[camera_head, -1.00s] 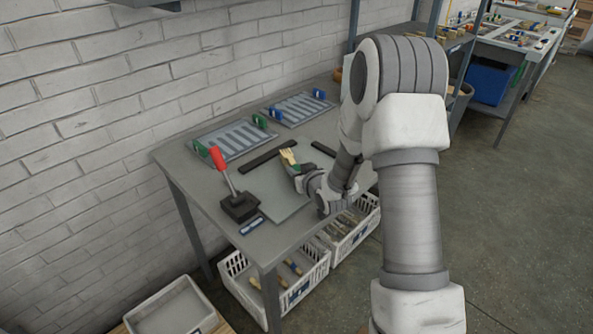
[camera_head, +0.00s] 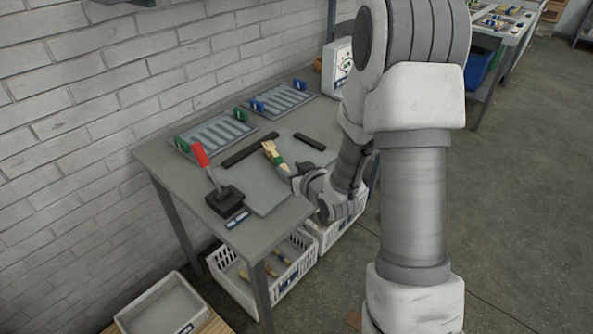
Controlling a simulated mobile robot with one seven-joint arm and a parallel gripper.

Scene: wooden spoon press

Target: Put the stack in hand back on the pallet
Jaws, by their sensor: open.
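The stack (camera_head: 271,153) shows as a small pale wooden bundle over the grey board (camera_head: 262,193) on the workbench. It lies just beyond my gripper (camera_head: 286,170), with a dark green part at its near end. My gripper is open, low over the bench at the right edge of the board. Its fingers are small and partly hidden by my wrist, so I cannot tell whether they touch the stack. I cannot tell which surface is the pallet; two grey slotted plates (camera_head: 218,133) (camera_head: 280,98) lie along the wall side.
A black-based press with a red handle (camera_head: 201,154) stands at the front left of the bench. Dark strips (camera_head: 250,150) (camera_head: 309,141) lie by the board. White crates (camera_head: 233,285) sit below, and a grey bin (camera_head: 163,306) at bottom left. A white dial box (camera_head: 337,68) stands behind.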

